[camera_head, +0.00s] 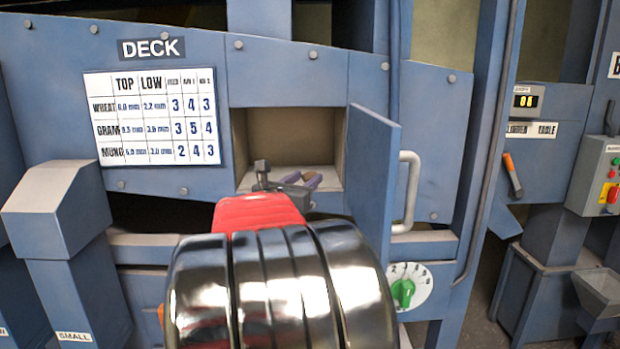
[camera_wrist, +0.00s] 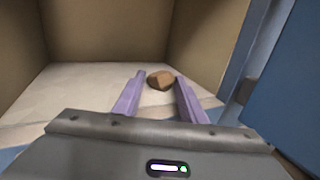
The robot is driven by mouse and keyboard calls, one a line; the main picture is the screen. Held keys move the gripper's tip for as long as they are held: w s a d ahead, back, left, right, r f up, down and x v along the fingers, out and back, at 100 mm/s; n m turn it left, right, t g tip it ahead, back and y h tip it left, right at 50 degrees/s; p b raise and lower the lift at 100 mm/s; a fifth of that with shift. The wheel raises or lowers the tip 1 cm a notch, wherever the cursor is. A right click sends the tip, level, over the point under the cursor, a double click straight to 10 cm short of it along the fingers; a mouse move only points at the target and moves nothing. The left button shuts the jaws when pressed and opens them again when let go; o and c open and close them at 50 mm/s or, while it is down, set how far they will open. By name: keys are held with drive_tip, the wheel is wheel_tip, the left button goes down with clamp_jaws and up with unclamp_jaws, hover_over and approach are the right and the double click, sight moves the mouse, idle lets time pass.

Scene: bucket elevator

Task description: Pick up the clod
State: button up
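The clod (camera_wrist: 160,80) is a small brown lump on the pale floor of an open compartment, seen in the wrist view. My gripper (camera_wrist: 158,86) is open, with its two purple fingers pointing into the compartment. The clod shows between and just beyond the fingertips, nearer the right one. I cannot tell whether either finger touches it. In the head view my gripper (camera_head: 308,180) is at the compartment's mouth, and the clod is not visible there.
The compartment (camera_head: 290,130) has tan walls close on both sides. Its blue door (camera_head: 372,170) stands open at the right, with a grey handle (camera_head: 408,190). A green dial (camera_head: 403,292) is below right. A deck chart (camera_head: 152,117) is on the panel at left.

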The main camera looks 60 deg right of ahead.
drive_tip(key=c, duration=0.6)
wheel_tip(320, 180, up, 10)
idle(0.5)
idle(0.4)
